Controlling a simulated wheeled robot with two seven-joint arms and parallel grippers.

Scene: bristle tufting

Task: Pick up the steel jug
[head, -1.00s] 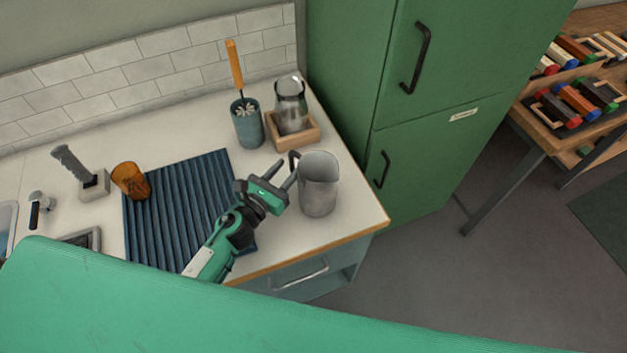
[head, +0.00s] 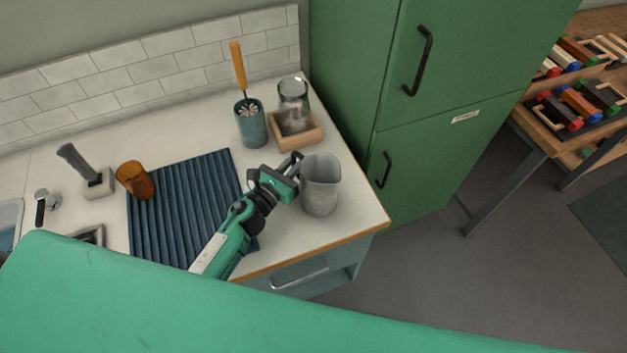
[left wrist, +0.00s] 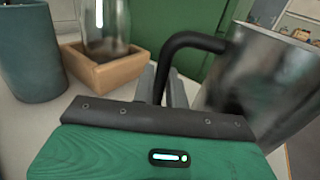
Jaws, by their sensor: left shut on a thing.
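The steel jug (head: 320,187) stands upright near the right end of the white counter in the head view. It also fills the right side of the left wrist view (left wrist: 262,88), where its black handle (left wrist: 190,39) curves out to the left. My left gripper (head: 294,168) is at the jug's left side in the head view. In the left wrist view its fingers (left wrist: 162,85) are shut on the handle's downward part. The jug's base appears to rest on the counter. My right gripper is not in view.
A wooden tray (head: 306,141) holding a glass jar (head: 293,104) sits behind the jug, beside a teal holder (head: 251,125). A ribbed blue mat (head: 185,215) and an amber cup (head: 134,181) are left. A green cabinet (head: 455,60) stands at the right.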

